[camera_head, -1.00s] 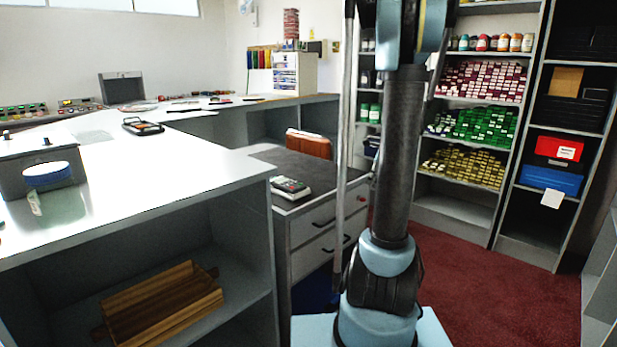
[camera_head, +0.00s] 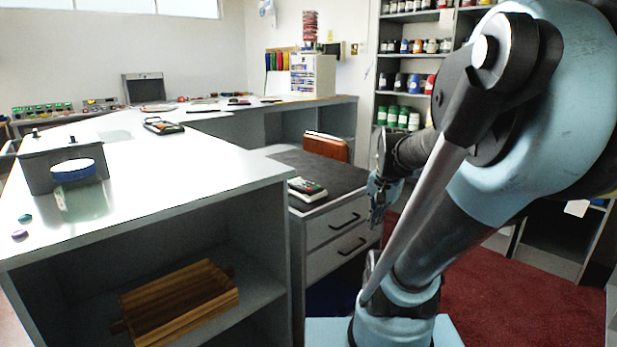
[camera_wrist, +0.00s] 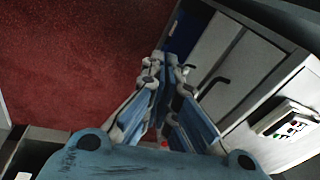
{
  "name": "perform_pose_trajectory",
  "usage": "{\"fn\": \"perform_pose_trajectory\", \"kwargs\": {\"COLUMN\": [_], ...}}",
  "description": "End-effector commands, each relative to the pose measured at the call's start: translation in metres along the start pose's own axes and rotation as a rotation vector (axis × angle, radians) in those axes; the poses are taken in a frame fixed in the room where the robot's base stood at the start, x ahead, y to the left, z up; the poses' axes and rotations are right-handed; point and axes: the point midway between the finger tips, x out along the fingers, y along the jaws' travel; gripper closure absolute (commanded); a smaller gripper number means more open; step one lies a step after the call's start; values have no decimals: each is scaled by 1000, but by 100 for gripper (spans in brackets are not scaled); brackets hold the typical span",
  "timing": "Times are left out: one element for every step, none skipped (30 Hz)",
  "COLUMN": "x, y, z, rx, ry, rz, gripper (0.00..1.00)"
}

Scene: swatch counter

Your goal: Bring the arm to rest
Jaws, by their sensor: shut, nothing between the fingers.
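My gripper (camera_head: 378,205) hangs at the end of my folded arm in the head view, in front of the grey drawer unit's right side. It is partly hidden by my own arm. In the wrist view my gripper (camera_wrist: 167,128) points over the red carpet, beside the drawer fronts. Its fingers come together, with nothing seen held between them. It appears apart from the drawer unit.
The drawer unit (camera_head: 335,222) has a dark top bearing a card terminal (camera_head: 307,189). The white counter (camera_head: 150,180) stands left, with a wooden box (camera_head: 180,305) on its lower shelf. Shelves stand behind my arm. Red carpet (camera_head: 490,295) is open at right.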

Motion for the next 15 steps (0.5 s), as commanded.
{"fn": "perform_pose_trajectory", "kwargs": {"x": [4, 6, 9, 11, 13, 17, 20, 22, 25, 27, 30, 32, 34, 35, 36], "y": [6, 9, 14, 18, 21, 26, 29, 32, 37, 39, 42, 44, 46, 48, 50], "z": [13, 19, 27, 33, 38, 46, 51, 55, 60, 64, 67, 71, 73, 75, 77], "rx": [-72, -117, -176, -221, -266, -323, -365, -404, -453, -487, -518, -554, -578, -597, -620], "ry": [3, 6, 9, 11, 13, 15, 16, 18, 20, 21, 22, 23, 23, 24, 25], "rz": [6, 10, 16, 21, 26, 31, 35, 40, 45, 49, 52, 56, 58, 61, 64], "gripper": [100, 100, 100, 100, 100, 100, 100, 100, 100, 100, 100, 100, 100, 100, 100]}}
